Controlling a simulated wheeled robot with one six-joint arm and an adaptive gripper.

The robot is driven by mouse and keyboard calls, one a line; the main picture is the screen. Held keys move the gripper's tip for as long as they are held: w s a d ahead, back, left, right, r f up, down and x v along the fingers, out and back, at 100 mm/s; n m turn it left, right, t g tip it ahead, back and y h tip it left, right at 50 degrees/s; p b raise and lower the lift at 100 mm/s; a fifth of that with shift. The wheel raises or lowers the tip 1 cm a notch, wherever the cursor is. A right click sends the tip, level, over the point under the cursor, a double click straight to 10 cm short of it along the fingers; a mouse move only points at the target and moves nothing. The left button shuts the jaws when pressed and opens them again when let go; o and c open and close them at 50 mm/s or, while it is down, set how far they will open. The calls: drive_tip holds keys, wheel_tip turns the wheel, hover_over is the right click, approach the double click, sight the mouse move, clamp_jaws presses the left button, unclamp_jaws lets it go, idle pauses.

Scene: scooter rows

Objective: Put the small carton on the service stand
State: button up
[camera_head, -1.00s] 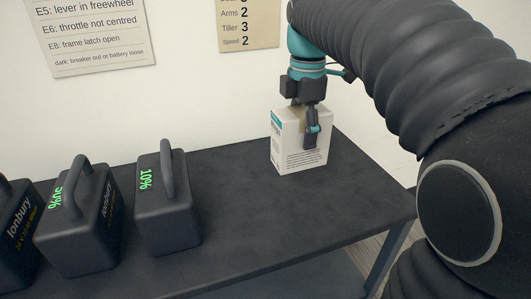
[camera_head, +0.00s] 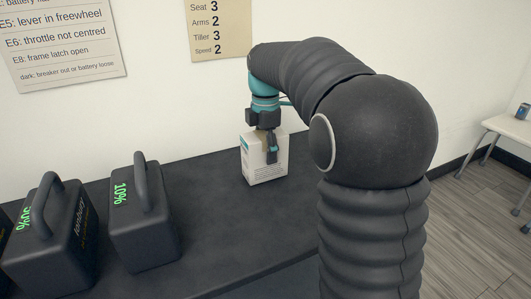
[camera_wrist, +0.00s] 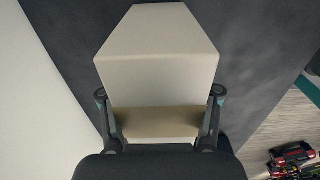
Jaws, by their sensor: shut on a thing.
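The small carton (camera_head: 264,160), white with a teal patch and small print, is upright at the far right part of the dark bench. My gripper (camera_head: 271,153) is shut on it from above, one finger over its printed side. I cannot tell whether its base touches the bench top. In the wrist view the carton (camera_wrist: 157,75) sits between the two fingers (camera_wrist: 160,115), above the dark surface. A small white stand (camera_head: 512,126) at the right edge of the head view may be the service stand; only part of it shows.
Black battery packs with handles, one marked 10% (camera_head: 145,215) and another (camera_head: 50,240), stand on the left of the dark bench (camera_head: 215,215). Wall signs (camera_head: 62,45) hang behind. A small item (camera_head: 523,111) is on the white stand.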

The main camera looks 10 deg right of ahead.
drive_tip(key=shift+f, duration=0.45)
drive_tip(key=o, duration=1.5)
drive_tip(key=shift+r, duration=0.15)
wheel_tip(320, 180, up, 12)
drive_tip(key=shift+f+p, duration=0.1)
drive_tip(key=shift+p, duration=1)
drive_tip(key=shift+s, duration=0.35)
drive_tip(key=s+f+m+t, duration=0.2)
drive_tip(key=s+f+m, duration=0.2)
drive_tip(key=s, duration=0.5)
drive_tip(key=s+f+m+t, duration=0.1)
drive_tip(key=s+f+m, duration=0.3)
drive_tip(key=s+m, duration=0.5)
drive_tip(key=s+f+m+t, duration=0.2)
drive_tip(key=s+f+m, duration=0.2)
drive_tip(key=s+m, duration=0.3)
drive_tip(key=shift+s+f+t, duration=0.15)
drive_tip(key=shift+s+f, duration=0.05)
drive_tip(key=shift+s, duration=0.5)
drive_tip(key=shift+s+f+t, duration=0.15)
drive_tip(key=shift+s+f, duration=0.05)
drive_tip(key=shift+s, duration=0.5)
